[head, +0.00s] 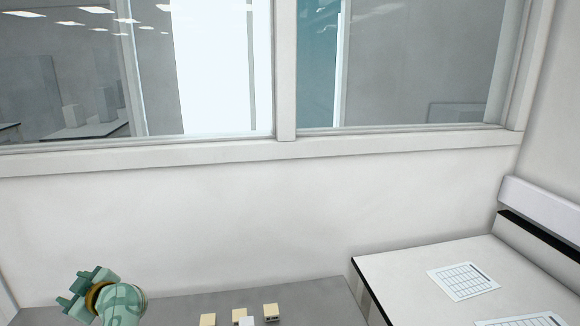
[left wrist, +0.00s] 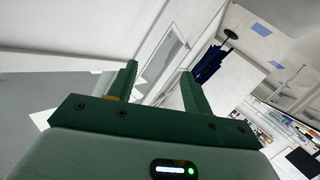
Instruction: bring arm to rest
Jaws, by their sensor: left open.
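My left gripper (head: 77,291) shows at the lower left of the head view, raised in front of the wall and near the left end of the grey bench. In the left wrist view its two green fingers (left wrist: 160,82) stand apart with nothing between them. It touches nothing that I can see. My right gripper is in neither view.
A grey bench (head: 180,308) runs along the wall, with several small beige blocks (head: 271,312) and a white one (head: 246,321) at its front. A white table (head: 400,270) with printed sheets (head: 463,281) stands at the right. A windowed wall (head: 270,200) closes the back.

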